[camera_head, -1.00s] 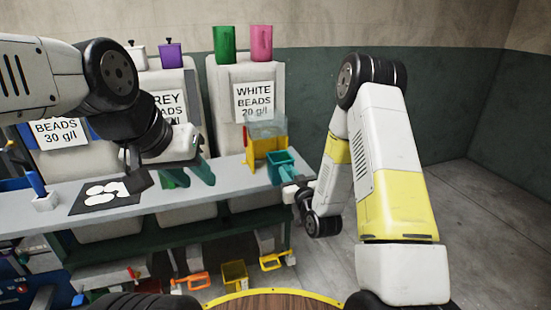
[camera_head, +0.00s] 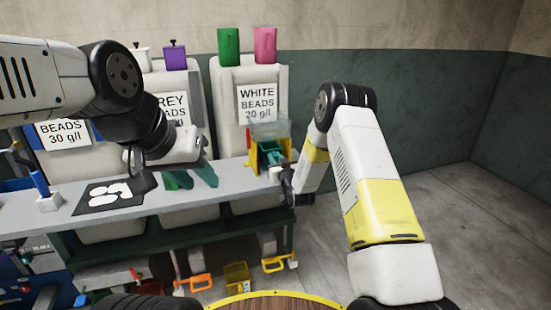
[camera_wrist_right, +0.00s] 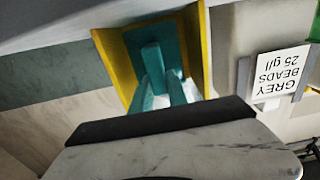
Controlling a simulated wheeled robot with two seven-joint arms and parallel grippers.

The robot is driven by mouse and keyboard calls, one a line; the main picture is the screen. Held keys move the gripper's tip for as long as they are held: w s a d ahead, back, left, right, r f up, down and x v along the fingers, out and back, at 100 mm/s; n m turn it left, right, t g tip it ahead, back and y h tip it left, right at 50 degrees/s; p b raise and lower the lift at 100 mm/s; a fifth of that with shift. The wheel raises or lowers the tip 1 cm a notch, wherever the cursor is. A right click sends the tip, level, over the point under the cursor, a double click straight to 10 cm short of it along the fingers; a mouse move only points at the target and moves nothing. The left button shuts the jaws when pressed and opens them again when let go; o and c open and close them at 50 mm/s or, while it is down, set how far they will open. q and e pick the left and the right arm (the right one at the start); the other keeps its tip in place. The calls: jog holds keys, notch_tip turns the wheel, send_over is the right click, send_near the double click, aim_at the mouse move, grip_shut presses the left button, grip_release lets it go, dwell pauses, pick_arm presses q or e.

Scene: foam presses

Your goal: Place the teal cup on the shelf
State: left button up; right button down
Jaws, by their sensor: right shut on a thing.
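The teal cup (camera_head: 268,152) is at the yellow stand with a clear box top (camera_head: 252,160) on the right end of the grey bench. In the right wrist view, the square teal cup (camera_wrist_right: 168,40) sits between the stand's yellow side walls (camera_wrist_right: 110,65). My right gripper (camera_wrist_right: 160,85) has its teal fingers shut on the cup's handle; in the head view it reaches in from the right. Whether the cup rests on a surface is hidden.
White bead bins (camera_head: 250,95) line the back, with green (camera_head: 228,46) and pink (camera_head: 265,46) containers on top. A black mat (camera_head: 100,197) with white discs lies on the bench left. Yellow and orange-handled scoops (camera_head: 236,276) are below the bench.

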jog(key=shift+f, duration=0.5)
jog(key=shift+f, duration=0.15)
jog(key=c, duration=1.3)
grip_release()
